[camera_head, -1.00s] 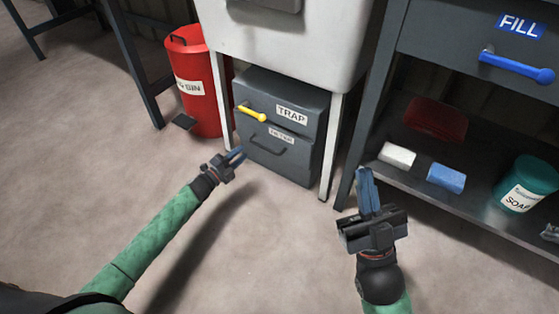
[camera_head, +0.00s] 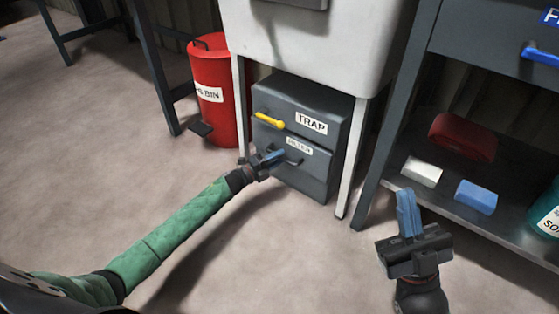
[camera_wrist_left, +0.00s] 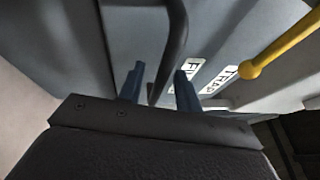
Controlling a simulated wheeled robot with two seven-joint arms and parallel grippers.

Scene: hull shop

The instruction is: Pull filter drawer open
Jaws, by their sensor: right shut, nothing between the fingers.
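The filter drawer (camera_head: 312,180) is the lower front of a grey cabinet under a white sink and appears closed. Its "FILTER" label (camera_head: 299,147) shows above a dark bar handle, partly hidden by my gripper. My left gripper (camera_head: 274,156) is at the handle's left part. In the left wrist view its blue fingers (camera_wrist_left: 160,88) are apart, and the dark handle (camera_wrist_left: 177,40) runs down between their tips; contact cannot be told. My right gripper (camera_head: 407,212) is shut and empty, in front of the shelf at right.
A yellow valve lever (camera_head: 269,120) and a "TRAP" label sit just above the drawer. A red bin (camera_head: 217,110) stands to the left. A white block (camera_head: 422,171), a blue block (camera_head: 476,197) and a red item (camera_head: 464,136) lie on the right shelf. Floor in front is clear.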

